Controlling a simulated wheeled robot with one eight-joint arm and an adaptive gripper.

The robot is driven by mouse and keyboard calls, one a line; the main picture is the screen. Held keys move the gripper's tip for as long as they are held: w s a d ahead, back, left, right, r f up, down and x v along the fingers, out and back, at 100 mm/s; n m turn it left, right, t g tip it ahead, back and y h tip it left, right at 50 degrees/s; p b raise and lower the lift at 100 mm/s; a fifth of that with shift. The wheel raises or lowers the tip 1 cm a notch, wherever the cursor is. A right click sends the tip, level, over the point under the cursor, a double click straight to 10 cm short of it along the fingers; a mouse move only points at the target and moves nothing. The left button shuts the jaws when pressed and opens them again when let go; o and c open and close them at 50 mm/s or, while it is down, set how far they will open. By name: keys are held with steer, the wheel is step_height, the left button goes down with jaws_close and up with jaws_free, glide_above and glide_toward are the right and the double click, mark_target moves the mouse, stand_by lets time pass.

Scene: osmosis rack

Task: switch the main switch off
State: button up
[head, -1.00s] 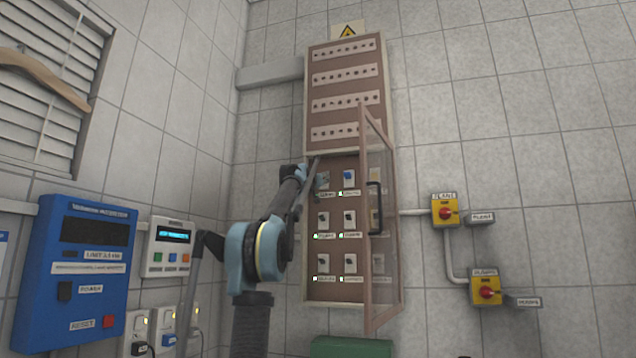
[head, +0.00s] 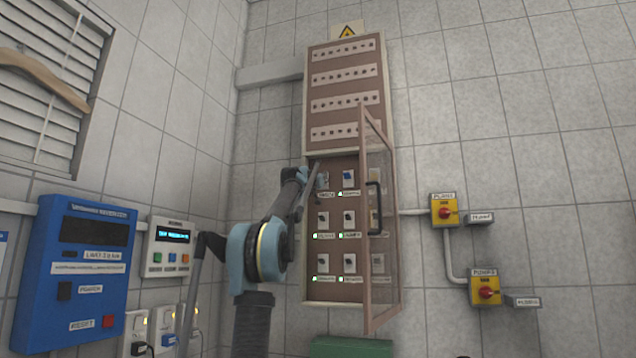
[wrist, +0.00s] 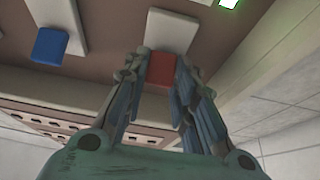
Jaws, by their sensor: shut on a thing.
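A red switch (wrist: 160,72) stands on a white plate (wrist: 172,30) in the wrist view. My gripper (wrist: 161,60) is closed around it, one finger on each side. In the head view my gripper (head: 313,180) is at the upper left of the lower switch panel, in front of the top-left switch plate (head: 323,179); the red switch itself is hidden there. A green light (wrist: 229,3) glows near the red switch in the wrist view.
A blue switch (head: 348,175) is just right of the gripped one. The cabinet's clear door (head: 365,290) stands open to the right, with a dark handle (head: 375,208). Black switches (head: 323,218) sit below. A blue control box (head: 75,280) hangs at left.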

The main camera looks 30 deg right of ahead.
steer(key=shift+f+t+h, duration=0.4)
steer(key=shift+t+h, duration=0.25)
steer(key=shift+t, duration=0.05)
steer(key=shift+f+t+h, duration=0.4)
steer(key=shift+t+h, duration=0.25)
steer(key=shift+t, duration=0.05)
steer(key=o, duration=1.1)
steer(key=shift+w, duration=0.1)
steer(key=shift+c, duration=0.2)
steer(key=shift+f, duration=0.1)
steer(key=v, duration=1.2)
